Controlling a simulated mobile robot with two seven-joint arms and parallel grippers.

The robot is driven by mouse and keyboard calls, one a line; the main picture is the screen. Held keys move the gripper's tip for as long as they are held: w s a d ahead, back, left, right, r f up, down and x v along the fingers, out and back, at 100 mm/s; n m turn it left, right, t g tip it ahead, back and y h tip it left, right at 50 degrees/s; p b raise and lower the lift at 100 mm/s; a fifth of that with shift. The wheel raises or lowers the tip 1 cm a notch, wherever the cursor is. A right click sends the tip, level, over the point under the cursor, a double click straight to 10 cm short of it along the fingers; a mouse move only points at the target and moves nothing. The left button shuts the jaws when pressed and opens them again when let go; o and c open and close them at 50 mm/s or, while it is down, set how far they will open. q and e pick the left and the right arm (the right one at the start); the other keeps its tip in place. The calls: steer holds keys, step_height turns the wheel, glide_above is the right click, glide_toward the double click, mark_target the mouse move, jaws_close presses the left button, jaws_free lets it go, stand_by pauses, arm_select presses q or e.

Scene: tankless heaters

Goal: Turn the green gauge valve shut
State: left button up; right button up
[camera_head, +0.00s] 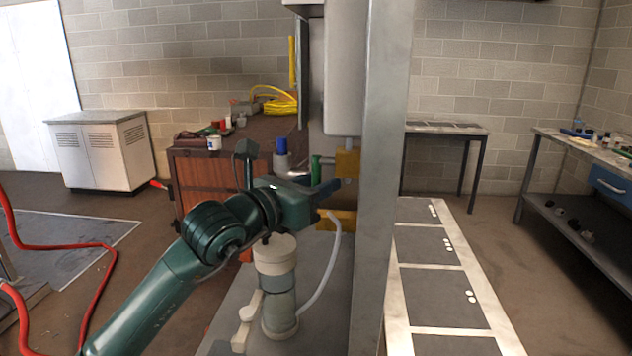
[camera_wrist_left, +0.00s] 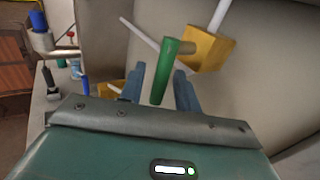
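The green gauge valve handle (camera_head: 315,168) sticks out from a yellow valve body (camera_head: 347,163) beside the grey post. In the left wrist view the green handle (camera_wrist_left: 164,75) runs between my two blue fingers, with the yellow block (camera_wrist_left: 207,48) behind it at upper right. My left gripper (camera_head: 332,187) is at the handle. It also shows in the wrist view (camera_wrist_left: 159,82), open, with a gap visible on each side of the handle. The handle's far end is partly hidden in the head view. My right gripper is not in view.
A grey vertical post (camera_head: 382,180) stands close to the right of the valve. A beige cylinder (camera_head: 277,285) with a white hose (camera_head: 325,275) stands below my left wrist. A blue-capped item (camera_head: 281,155) is behind the gripper. A wooden cabinet (camera_head: 195,185) is farther back.

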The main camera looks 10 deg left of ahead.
arm_select(q)
steer(key=shift+c, duration=0.5)
jaws_close()
